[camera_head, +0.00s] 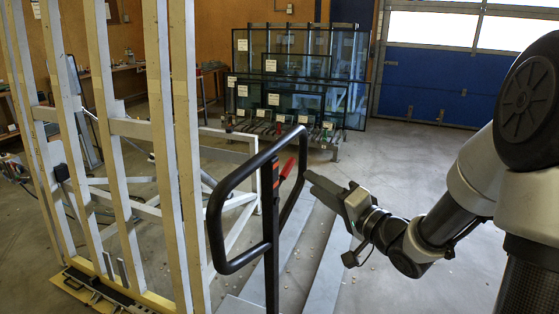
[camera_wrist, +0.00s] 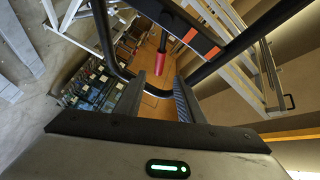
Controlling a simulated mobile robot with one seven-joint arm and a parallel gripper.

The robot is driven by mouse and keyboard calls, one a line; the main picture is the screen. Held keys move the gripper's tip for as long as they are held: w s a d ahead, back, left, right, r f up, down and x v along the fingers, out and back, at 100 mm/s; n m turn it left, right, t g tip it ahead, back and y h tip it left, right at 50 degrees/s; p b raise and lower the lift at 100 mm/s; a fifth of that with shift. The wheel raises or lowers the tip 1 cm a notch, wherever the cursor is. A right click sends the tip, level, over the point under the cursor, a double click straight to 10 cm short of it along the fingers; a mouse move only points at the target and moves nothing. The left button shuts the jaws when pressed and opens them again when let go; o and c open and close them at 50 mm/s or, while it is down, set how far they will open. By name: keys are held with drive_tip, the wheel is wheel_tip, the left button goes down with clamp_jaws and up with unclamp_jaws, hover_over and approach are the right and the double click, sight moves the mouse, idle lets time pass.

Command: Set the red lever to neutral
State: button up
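The red lever (camera_head: 287,168) sticks up at a slant beside the black upright post, inside the looped black handlebar (camera_head: 213,228) in the head view. In the wrist view the red lever (camera_wrist: 159,63) shows just beyond the fingertips, in line with the gap between them. My gripper (camera_head: 309,180) is to the right of the lever in the head view, close to the handlebar's right side. In the wrist view my gripper (camera_wrist: 158,80) has its two fingers apart, with nothing visibly held. I cannot tell the exact gap to the lever.
A tall grey slatted frame (camera_head: 112,150) stands at the left. The handlebar's tubes are close around the lever. The floor (camera_head: 425,180) at right is mostly clear.

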sight(284, 175)
drive_tip(key=x, duration=1.5)
drive_tip(key=shift+w+a, duration=0.25)
drive_tip(key=shift+w, duration=0.05)
clamp_jaws()
